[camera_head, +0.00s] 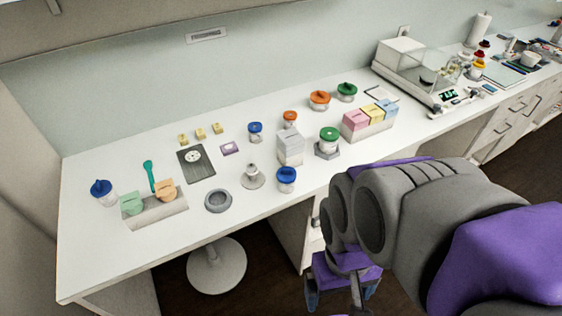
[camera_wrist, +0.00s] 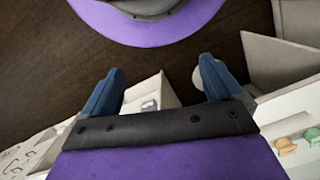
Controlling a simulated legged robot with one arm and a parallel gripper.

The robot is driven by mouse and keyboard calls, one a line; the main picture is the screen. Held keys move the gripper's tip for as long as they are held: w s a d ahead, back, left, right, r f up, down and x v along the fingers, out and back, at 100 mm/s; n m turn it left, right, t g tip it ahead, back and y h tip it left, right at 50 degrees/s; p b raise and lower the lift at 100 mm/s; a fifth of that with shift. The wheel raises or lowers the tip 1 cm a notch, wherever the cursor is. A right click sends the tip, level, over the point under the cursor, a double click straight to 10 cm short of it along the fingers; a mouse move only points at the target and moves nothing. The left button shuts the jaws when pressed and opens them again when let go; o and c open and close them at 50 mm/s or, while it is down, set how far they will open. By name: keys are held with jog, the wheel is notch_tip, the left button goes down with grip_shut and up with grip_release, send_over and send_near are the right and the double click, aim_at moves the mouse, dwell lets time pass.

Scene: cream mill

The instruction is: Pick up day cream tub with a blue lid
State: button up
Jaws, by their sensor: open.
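Three white tubs with blue lids stand on the white bench in the head view. One blue-lidded tub (camera_head: 102,193) is at the far left. A smaller blue-lidded tub (camera_head: 255,132) is near the middle, and another blue-lidded tub (camera_head: 287,180) is near the front edge. I cannot read which is day cream. My gripper (camera_head: 343,290) hangs in front of the bench, below its top and right of these tubs. In the wrist view my gripper (camera_wrist: 163,85) has its two blue fingers spread apart with nothing between them.
The bench top (camera_head: 100,250) also holds a dark scale (camera_head: 196,166), a grey ring (camera_head: 218,201), a white box (camera_head: 290,148), green-lidded and orange-lidded tubs, and a rack of coloured boxes (camera_head: 368,120). Drawers (camera_head: 510,110) stand under the bench at right. A round stool base (camera_head: 203,268) is on the floor.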

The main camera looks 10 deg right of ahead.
jog(key=w+a+r+m+g+y, duration=0.25)
jog(key=w+a+y, duration=0.35)
jog(key=w, duration=0.7)
jog(key=m+t+y+p, duration=0.25)
jog(key=m+y, duration=0.45)
jog(key=m, duration=0.4)
send_over(290, 182)
jog(key=s+d, duration=0.2)
jog(key=d, duration=0.1)
notch_tip(290, 182, down, 8)
jog(key=r, duration=0.1)
jog(key=w+d+f+m+t, duration=0.2)
jog(key=d+f+m+t, duration=0.4)
jog(key=d+f, duration=0.7)
jog(key=shift+m+g, duration=0.45)
jog(key=shift+g, duration=0.25)
jog(key=b+x, duration=0.1)
jog(key=x, duration=0.6)
jog(key=r+b+x, duration=0.1)
jog(key=x, duration=0.2)
jog(key=shift+w+a+f+b, duration=0.15)
jog(key=shift+w+a+b, duration=0.15)
jog(key=shift+a, duration=0.05)
jog(key=shift+r+b+x, duration=0.2)
jog(key=shift+b+x, duration=0.65)
jog(key=shift+x, duration=2.1)
jog(key=shift+s+a+r, duration=0.1)
jog(key=shift+s, duration=0.15)
jog(key=c, duration=1.4)
